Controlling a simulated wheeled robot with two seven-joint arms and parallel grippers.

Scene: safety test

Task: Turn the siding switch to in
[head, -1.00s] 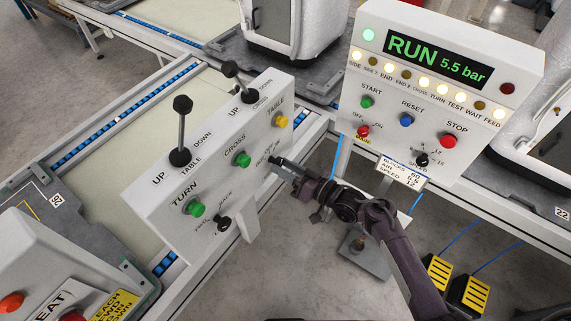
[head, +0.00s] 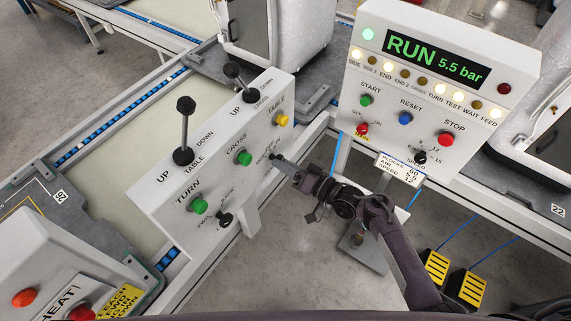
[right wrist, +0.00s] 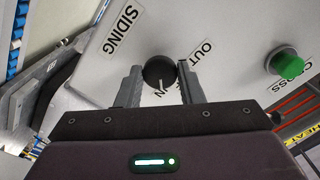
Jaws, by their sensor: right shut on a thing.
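The siding switch (right wrist: 158,72) is a round black knob on the white panel, between the two fingers of my right gripper (right wrist: 159,80) in the right wrist view. The gripper is shut on it. A pale mark on the knob points down in that view. The word OUT shows to the right of the knob; another word is partly hidden by the right finger. In the head view my right gripper (head: 276,160) reaches the right part of the lever panel (head: 163,233), and its tips hide the knob. My left gripper is not in view.
The panel also carries a green cross button (head: 243,158), a yellow table button (head: 281,119), a green turn button (head: 199,206), a small black knob (head: 225,220) and two black levers. To the right stands the control box (head: 395,120) with its RUN display. Yellow pedals (head: 434,265) are on the floor.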

